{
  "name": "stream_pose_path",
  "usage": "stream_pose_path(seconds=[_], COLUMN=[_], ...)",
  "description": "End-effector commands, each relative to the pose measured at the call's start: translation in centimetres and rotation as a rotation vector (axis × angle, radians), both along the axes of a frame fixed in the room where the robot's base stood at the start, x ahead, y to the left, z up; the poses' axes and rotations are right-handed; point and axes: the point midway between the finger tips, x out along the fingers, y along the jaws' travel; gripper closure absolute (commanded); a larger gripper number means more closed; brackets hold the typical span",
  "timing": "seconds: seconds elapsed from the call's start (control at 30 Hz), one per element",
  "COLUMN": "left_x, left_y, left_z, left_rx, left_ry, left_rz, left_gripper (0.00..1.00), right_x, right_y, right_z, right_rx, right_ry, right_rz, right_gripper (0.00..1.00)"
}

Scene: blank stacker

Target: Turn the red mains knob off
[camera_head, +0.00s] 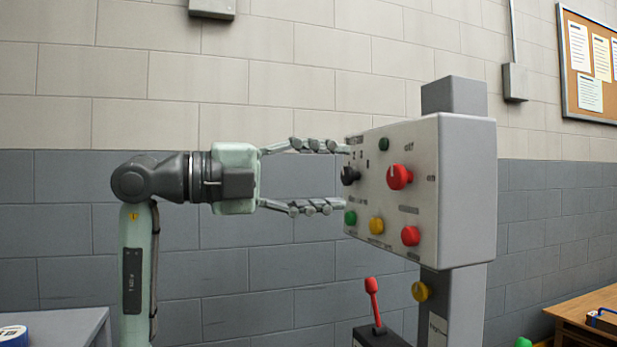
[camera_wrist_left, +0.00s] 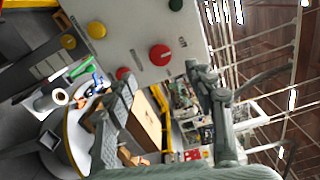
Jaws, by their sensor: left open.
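The red mains knob (camera_head: 399,177) is on the front of a grey control box (camera_head: 468,190), with small dark labels above it and to its right. A pale line shows on its face; I cannot surely tell its setting. In the left wrist view the red knob (camera_wrist_left: 160,55) appears between and just beyond the fingertips. My left gripper (camera_head: 342,177) is open and empty, its fingers one above the other, pointing at the box. It also shows in the left wrist view (camera_wrist_left: 161,76). No contact with the knob is visible. My right gripper is not in view.
A black knob (camera_head: 350,176) sits left of the red one. Green (camera_head: 350,217), yellow (camera_head: 376,225) and red (camera_head: 410,236) buttons lie below. A red-handled lever (camera_head: 374,300) stands under the box. A wooden table (camera_head: 575,305) is at the lower right.

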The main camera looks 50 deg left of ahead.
Motion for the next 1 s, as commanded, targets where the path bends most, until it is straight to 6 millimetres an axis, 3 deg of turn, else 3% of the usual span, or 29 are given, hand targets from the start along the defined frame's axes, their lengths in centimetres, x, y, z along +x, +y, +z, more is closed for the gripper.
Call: stream_pose_path(seconds=[0.1, 0.3, 1.0], left_x=[-1.7, -2.9, -3.0], left_y=[0.7, 1.2, 1.2], left_z=[0.0, -0.1, 0.0], left_rx=[-0.001, 0.001, 0.0], left_ry=[0.001, 0.002, 0.001], left_rz=[0.001, -0.001, -0.001], left_gripper=[0.45, 0.45, 0.45], right_x=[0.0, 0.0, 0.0], right_y=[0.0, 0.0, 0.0], right_z=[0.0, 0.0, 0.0], right_rx=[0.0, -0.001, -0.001], right_ry=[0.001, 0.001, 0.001], right_rz=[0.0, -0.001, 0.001], right_gripper=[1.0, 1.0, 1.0])
